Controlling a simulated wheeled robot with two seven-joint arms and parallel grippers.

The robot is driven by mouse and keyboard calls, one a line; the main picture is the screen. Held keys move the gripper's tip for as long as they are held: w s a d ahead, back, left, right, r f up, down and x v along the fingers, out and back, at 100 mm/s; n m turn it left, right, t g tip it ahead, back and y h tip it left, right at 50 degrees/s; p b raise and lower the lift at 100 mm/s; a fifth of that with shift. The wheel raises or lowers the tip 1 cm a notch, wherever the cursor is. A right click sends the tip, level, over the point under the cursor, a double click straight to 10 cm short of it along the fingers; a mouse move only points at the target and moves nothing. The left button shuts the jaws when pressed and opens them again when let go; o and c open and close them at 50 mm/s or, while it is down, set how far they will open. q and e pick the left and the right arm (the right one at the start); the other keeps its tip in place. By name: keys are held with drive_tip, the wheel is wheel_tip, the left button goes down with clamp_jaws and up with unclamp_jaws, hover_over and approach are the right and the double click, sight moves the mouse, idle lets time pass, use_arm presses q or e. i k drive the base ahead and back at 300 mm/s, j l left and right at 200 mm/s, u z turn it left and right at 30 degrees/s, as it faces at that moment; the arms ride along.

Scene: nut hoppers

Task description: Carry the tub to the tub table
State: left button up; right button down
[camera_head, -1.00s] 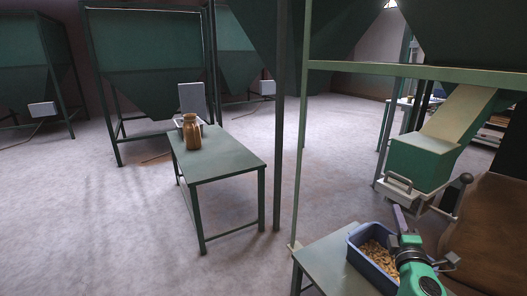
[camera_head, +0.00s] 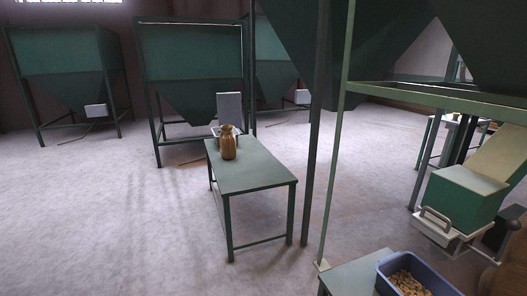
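A blue tub (camera_head: 436,276) holding light brown nuts (camera_head: 408,284) is at the bottom right of the head view, cut off by the lower edge. It appears to rest on a green-grey table (camera_head: 348,276), of which only the far part shows. Another green table (camera_head: 250,168) stands in the middle of the floor, with a brown jar (camera_head: 229,144) near its far end. Neither of my grippers is in view.
A hopper outlet with a green box (camera_head: 466,197) and a metal handle overhangs the right side, near the tub. A hopper frame post (camera_head: 338,150) stands between the two tables. More hoppers (camera_head: 192,65) stand behind. The floor at left is clear.

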sight(244, 175)
drive_tip(key=z, duration=1.55)
drive_tip(key=i+j+z, duration=0.2)
drive_tip(key=j, duration=0.25)
